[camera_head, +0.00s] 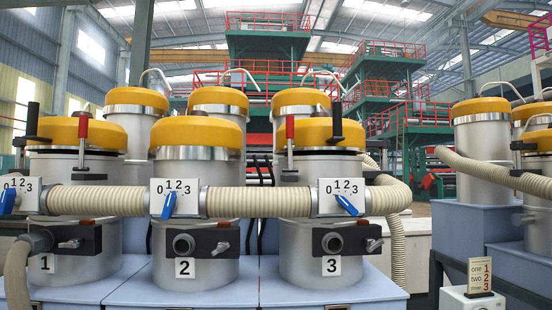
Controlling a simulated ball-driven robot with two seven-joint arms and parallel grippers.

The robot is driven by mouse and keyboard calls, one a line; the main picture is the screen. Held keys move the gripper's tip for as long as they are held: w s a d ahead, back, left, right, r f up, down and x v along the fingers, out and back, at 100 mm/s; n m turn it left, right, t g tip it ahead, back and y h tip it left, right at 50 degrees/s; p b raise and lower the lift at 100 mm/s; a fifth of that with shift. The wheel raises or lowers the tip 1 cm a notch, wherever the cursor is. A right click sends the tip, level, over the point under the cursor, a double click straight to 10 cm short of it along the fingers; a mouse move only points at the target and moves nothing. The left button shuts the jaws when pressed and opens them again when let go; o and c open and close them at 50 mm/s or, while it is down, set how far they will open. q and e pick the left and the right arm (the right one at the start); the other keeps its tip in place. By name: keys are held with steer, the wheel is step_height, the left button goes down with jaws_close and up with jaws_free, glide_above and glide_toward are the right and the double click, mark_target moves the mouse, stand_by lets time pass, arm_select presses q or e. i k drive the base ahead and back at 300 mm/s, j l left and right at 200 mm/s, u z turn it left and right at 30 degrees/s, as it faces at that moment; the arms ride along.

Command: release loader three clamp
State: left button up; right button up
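Loader three is the grey cylinder (306,235) with the yellow lid (310,133) and a "3" label (331,266). A red-handled lever (290,130) stands upright at its lid's left front. Lower down, a black block (352,238) carries an open round port (333,242) and a small silver lever (374,244). Which of these is the clamp, I cannot tell for sure. Neither of my grippers is in view.
Loader two (195,245) and loader one (75,270) stand to the left. A ribbed hose (260,202) runs across all three fronts, past blue-handled 0-1-2-3 dials (341,197). A grey hose (18,265) reaches loader one's port. A numbered sign (480,276) stands at right.

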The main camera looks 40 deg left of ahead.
mark_target(290, 120)
steer(key=u, duration=1.05)
steer(key=l, duration=0.2)
steer(key=i+u, duration=0.05)
